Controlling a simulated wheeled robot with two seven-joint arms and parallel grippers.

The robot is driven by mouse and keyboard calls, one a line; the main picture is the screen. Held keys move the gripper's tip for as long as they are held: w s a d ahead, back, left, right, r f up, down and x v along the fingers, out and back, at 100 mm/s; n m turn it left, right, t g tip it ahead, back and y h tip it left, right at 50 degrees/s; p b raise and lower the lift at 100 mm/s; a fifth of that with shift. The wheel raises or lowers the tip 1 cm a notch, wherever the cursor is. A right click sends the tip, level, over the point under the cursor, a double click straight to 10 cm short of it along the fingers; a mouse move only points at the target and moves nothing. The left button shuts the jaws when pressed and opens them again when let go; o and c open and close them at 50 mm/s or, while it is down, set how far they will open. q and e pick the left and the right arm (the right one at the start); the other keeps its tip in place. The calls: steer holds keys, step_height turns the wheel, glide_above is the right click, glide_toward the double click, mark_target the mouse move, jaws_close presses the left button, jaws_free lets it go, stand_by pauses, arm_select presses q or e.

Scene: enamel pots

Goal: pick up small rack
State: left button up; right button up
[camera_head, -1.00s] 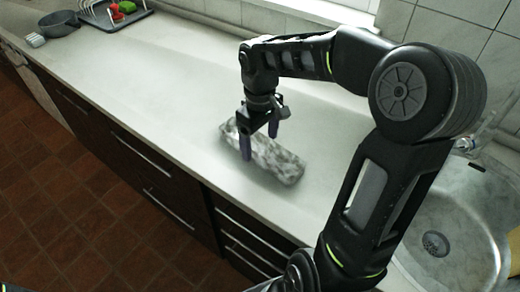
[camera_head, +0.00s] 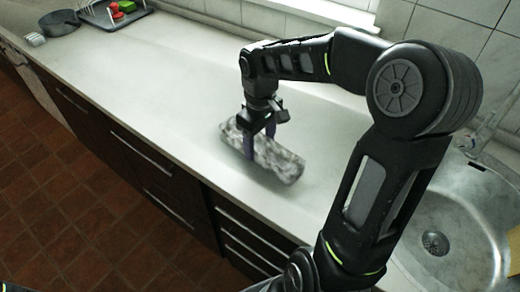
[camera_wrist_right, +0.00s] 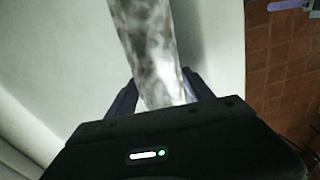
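A mottled grey-and-white block (camera_head: 276,162) lies along the counter, near its front edge. Its near end also shows in the right wrist view (camera_wrist_right: 152,50). My right gripper (camera_head: 260,148) comes down on the block from above. Its two purple fingers (camera_wrist_right: 160,88) are on either side of it and appear to press on its sides. Whether the block is clear of the counter is hard to tell. No plain small rack is seen near the gripper; a dish rack (camera_head: 107,22) with red and green items stands at the far upper left.
The pale counter (camera_head: 150,90) is clear between the block and the dish rack. A dark grey pan (camera_head: 60,23) and a small white ribbed object (camera_head: 35,39) are at the far left. A steel sink (camera_head: 455,215) is at right, with a tiled wall behind.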

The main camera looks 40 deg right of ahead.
steer(key=c, duration=1.1)
step_height(320, 180, up, 10)
stand_by(0.7)
